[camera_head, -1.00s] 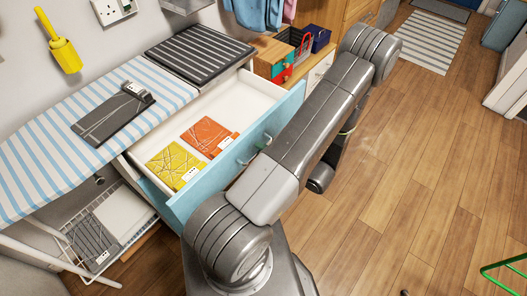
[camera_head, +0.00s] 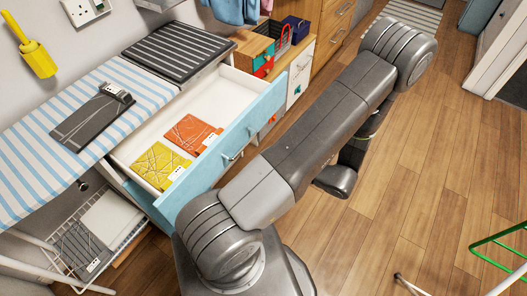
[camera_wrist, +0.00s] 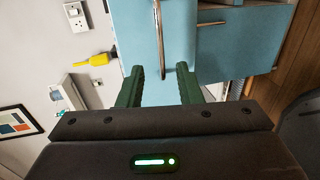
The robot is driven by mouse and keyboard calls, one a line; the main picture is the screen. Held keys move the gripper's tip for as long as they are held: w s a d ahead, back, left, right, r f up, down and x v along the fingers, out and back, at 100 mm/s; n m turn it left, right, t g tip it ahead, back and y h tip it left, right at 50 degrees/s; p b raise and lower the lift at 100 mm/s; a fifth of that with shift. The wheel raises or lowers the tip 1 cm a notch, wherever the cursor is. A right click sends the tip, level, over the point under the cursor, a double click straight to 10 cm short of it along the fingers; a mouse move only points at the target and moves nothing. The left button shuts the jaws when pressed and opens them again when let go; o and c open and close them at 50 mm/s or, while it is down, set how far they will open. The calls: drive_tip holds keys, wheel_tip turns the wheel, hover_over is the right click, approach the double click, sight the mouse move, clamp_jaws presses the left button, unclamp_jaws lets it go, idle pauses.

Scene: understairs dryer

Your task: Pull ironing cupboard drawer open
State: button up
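The light-blue drawer front (camera_head: 208,170) stands pulled out below the striped ironing board, its white inside showing. A yellow packet (camera_head: 158,166) and an orange packet (camera_head: 192,134) lie in it. A metal handle (camera_head: 232,157) is on the front, clear of my arm in the head view. In the wrist view, my gripper (camera_wrist: 160,75) has its two green fingers apart, with a blue panel (camera_wrist: 175,30) ahead. A long metal handle (camera_wrist: 158,35) shows between the fingers' lines; I cannot tell how far ahead it is. My fingers are hidden in the head view.
The ironing board (camera_head: 70,135) holds a dark flat item (camera_head: 92,118). A wire basket (camera_head: 85,245) is below it. A small cabinet (camera_head: 300,75) stands beyond the drawer. Wooden floor (camera_head: 430,180) is open at right, with a green-railed object (camera_head: 495,250) at lower right.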

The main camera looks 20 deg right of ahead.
drive_tip(key=shift+v, duration=1.5)
drive_tip(key=x, duration=1.4)
drive_tip(key=shift+p, duration=0.45)
drive_tip(key=shift+a, duration=0.1)
